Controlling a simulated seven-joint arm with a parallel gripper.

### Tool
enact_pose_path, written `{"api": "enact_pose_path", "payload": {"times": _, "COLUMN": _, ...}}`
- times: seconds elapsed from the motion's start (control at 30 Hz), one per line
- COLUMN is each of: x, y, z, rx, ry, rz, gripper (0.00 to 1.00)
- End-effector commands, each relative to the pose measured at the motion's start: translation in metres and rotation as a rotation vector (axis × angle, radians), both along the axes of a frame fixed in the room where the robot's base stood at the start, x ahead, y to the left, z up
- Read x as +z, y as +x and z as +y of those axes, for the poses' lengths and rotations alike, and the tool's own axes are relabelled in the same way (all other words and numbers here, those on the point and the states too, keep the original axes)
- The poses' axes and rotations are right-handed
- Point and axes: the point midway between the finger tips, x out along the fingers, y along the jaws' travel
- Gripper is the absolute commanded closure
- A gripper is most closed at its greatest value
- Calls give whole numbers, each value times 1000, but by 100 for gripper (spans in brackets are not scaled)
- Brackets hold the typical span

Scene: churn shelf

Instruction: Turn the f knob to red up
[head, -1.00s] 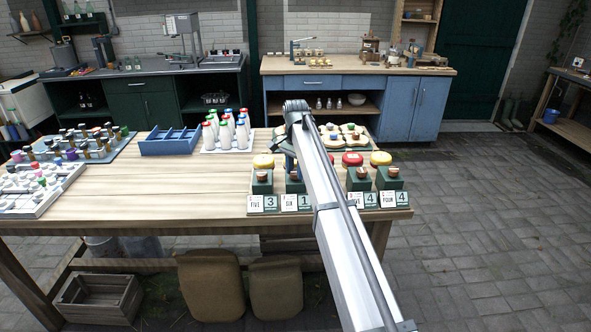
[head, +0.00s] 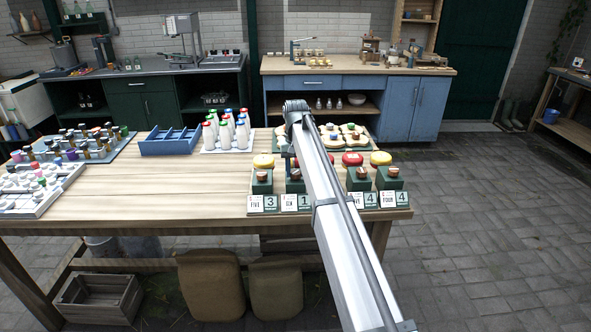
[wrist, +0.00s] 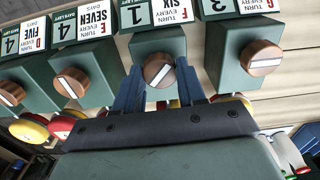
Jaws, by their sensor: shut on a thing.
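The held knob (wrist: 158,69) is round and wooden with a pale bar across its face, slanted in the wrist view. It sits on a green box (wrist: 152,45) whose card (wrist: 155,12) reads SIX and 1; the box stands between those lettered E and G. My gripper (wrist: 160,84) has its two blue fingers on either side of this knob, shut on it. In the head view this box (head: 294,187) is partly behind my arm, and the fingers are mostly hidden there. No red mark shows clearly on the knob's face.
Neighbouring knobs are close on both sides: the G knob (wrist: 261,57) and the E knob (wrist: 71,82). Red and yellow round tops (head: 352,159) stand behind the boxes. White bottles (head: 228,133) and a blue divided tray (head: 170,141) stand left; the table's middle is bare.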

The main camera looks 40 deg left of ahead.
Motion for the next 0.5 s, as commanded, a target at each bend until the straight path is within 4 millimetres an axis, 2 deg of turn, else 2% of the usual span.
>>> {"api": "enact_pose_path", "payload": {"times": 0.5, "x": 0, "y": 0, "z": 0, "rx": 475, "ry": 0, "rz": 0, "gripper": 91}}
